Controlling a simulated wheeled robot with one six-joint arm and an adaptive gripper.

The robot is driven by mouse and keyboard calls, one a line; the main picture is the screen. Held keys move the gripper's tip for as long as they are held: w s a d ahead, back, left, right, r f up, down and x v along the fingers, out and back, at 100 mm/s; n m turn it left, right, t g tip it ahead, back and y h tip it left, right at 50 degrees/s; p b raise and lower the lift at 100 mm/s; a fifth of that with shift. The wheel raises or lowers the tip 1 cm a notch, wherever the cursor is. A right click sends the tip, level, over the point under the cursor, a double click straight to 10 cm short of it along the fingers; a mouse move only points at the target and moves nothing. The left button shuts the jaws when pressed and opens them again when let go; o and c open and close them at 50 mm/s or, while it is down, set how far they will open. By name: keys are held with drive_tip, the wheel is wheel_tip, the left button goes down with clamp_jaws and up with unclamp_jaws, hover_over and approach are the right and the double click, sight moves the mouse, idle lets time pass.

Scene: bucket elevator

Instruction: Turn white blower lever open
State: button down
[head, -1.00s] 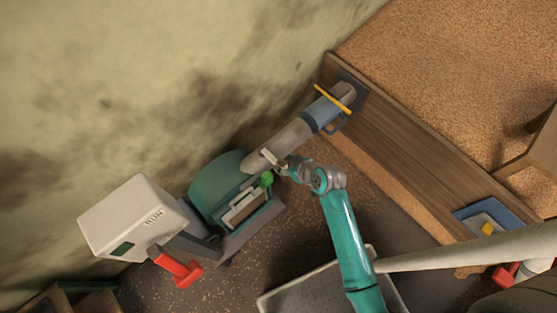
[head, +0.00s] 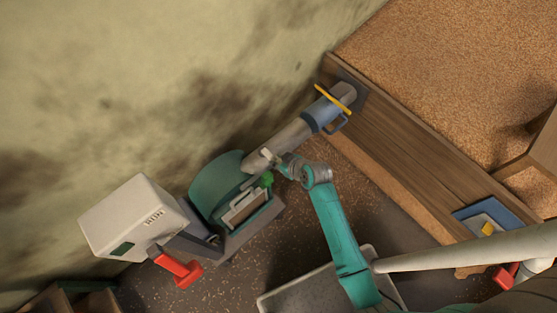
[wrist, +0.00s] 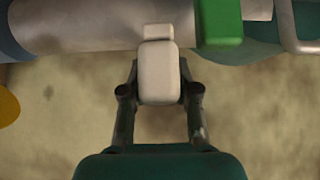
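The white blower lever (wrist: 158,72) is a pale rounded block with a narrower end against the grey pipe (wrist: 90,25) in the wrist view. It shows small on the pipe in the head view (head: 267,155). My gripper (wrist: 158,85) has one finger on each side of the lever, and the fingertips appear to press against its sides. In the head view my gripper (head: 284,164) is at the lever, beside the green blower housing (head: 214,183). The contact itself is too small to see there.
A green knob (wrist: 219,22) sits close to the right of the lever. A white box (head: 130,217) with a red handle (head: 180,270) stands at the left. A blue collar (head: 322,113) and yellow bar (head: 333,98) are up the pipe. A wooden wall (head: 410,155) is at the right.

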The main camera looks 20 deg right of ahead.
drive_tip(key=shift+d, duration=0.1)
drive_tip(key=w+d+n+g+y, duration=0.2)
drive_tip(key=n, duration=0.2)
drive_tip(key=w+d+n+g+y, duration=0.1)
drive_tip(key=w+n+g+y, duration=0.1)
drive_tip(key=n, duration=0.2)
drive_tip(key=w+d+n+g+y, duration=0.2)
drive_tip(key=n, duration=0.1)
drive_tip(key=shift+w+d+r+n+g, duration=0.1)
drive_tip(key=shift+w+d+n+g, duration=0.2)
drive_tip(key=shift+d+n, duration=0.1)
drive_tip(key=w+n+g, duration=0.2)
drive_tip(key=shift+n, duration=0.3)
drive_tip(key=shift+w+a+n+g, duration=0.2)
drive_tip(key=shift+w+n+g, duration=1.1)
drive_tip(key=shift+n, duration=0.5)
